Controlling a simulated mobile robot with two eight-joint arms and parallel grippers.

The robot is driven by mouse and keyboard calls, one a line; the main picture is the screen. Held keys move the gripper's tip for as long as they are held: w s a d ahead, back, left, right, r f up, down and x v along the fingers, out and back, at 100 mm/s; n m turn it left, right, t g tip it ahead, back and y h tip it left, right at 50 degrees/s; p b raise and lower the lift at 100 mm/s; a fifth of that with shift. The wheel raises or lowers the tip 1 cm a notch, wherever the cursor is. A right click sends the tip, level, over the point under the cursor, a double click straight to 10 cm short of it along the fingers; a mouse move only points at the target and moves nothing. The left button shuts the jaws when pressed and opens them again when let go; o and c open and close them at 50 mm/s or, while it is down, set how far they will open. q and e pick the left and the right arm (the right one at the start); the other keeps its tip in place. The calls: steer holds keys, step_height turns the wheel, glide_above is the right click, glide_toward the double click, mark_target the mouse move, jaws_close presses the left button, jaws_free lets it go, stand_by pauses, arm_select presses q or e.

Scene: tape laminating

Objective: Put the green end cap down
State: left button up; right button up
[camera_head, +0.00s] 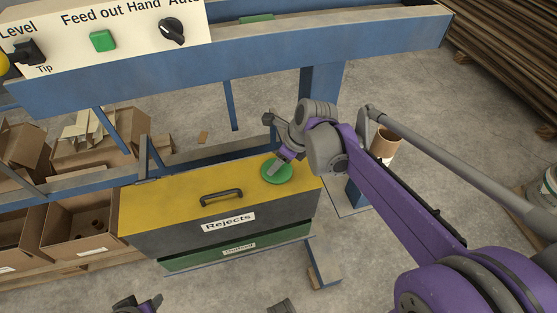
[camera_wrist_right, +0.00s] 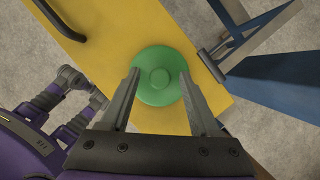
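The green end cap (camera_head: 283,177) is a round disc at the right part of the yellow lid of the Rejects box (camera_head: 171,205). My left gripper (camera_head: 138,303) is at the bottom edge, mostly cut off, away from the box.
The lid has a dark handle (camera_head: 221,197) left of the cap, with bare yellow around it. A blue machine frame (camera_head: 320,50) with a control panel (camera_head: 120,35) runs behind. Cardboard boxes (camera_head: 75,222) stand at the left. A blue leg (camera_head: 325,95) stands behind the box's right end.

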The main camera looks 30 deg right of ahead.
steer(key=shift+r, duration=0.25)
steer(key=p+v, duration=0.2)
steer(key=v, duration=0.9)
steer(key=s+a+f+n+h, duration=0.1)
steer(key=s+a+f+n, duration=0.3)
steer(key=n, duration=1)
steer(key=s+a+f+n+t+h, duration=0.1)
steer(key=s+a+f+n, duration=0.4)
steer(key=s+f+n, duration=0.4)
steer(key=n, duration=0.6)
steer(key=shift+a+f+n, duration=0.15)
steer(key=shift+f+n, duration=0.1)
steer(key=shift+n, duration=0.05)
steer(key=shift+r, duration=0.1)
